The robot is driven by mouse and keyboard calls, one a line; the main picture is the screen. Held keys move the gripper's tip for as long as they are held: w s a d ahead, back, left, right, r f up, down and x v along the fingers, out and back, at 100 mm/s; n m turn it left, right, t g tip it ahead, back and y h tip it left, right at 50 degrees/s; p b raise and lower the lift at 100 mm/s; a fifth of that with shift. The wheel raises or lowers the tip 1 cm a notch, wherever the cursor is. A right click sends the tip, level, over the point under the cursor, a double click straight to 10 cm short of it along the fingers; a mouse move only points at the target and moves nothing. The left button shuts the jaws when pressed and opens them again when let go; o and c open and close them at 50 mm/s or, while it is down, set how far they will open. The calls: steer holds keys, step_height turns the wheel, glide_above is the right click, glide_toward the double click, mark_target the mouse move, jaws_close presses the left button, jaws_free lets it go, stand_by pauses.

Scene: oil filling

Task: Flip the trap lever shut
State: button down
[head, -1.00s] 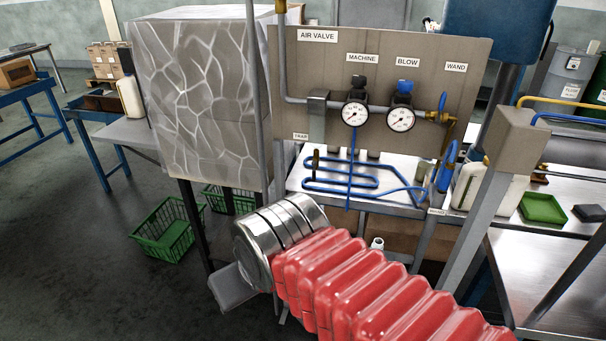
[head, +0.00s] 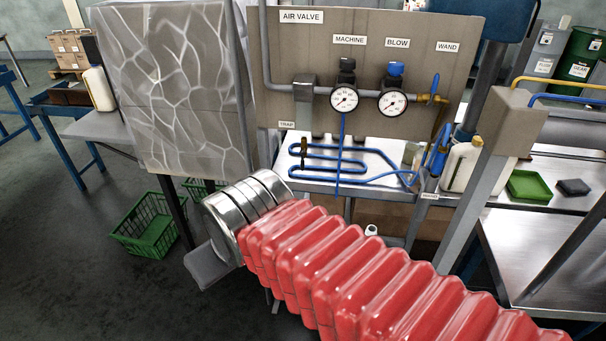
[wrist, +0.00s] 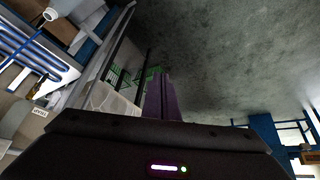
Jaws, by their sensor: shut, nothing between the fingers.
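The grey trap body (head: 305,95) hangs on the pipe of the air valve board, with the TRAP label (head: 287,124) at its lower left. A small upright brass-coloured piece (head: 304,147) shows below it, in front of the blue tubing; it looks like the trap lever, but its setting is too small to tell. In the wrist view my gripper (wrist: 160,80) is shut and empty, its dark fingers pointing over the floor.
The air valve board (head: 400,25) carries two gauges. Blue tubing (head: 325,170) lies on the bench below it. A grey patterned cabinet (head: 170,90) stands left of the board. A green basket (head: 145,235) sits on the floor. A white jug (head: 462,165) stands right. Floor at lower left is clear.

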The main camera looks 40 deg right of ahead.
mark_target(302, 160)
steer(key=w+d+f+n+t+h, duration=0.2)
steer(key=w+d+f+n, duration=0.15)
steer(key=w+d, duration=0.55)
steer(key=w+d+f+n+t+h, duration=0.2)
steer(key=w+d+n, duration=0.3)
steer(key=d, duration=0.8)
steer(key=s+d+f+n+t+y, duration=0.1)
steer(key=s+d+f+n+t, duration=0.3)
steer(key=d, duration=0.5)
step_height(302, 160, down, 2)
steer(key=n+t, duration=0.3)
steer(key=shift+s+f+t, duration=0.2)
steer(key=shift+s+t, duration=0.05)
steer(key=shift+t, duration=0.15)
steer(key=shift+a, duration=0.1)
steer(key=w+d, duration=0.6)
steer(key=w, duration=0.4)
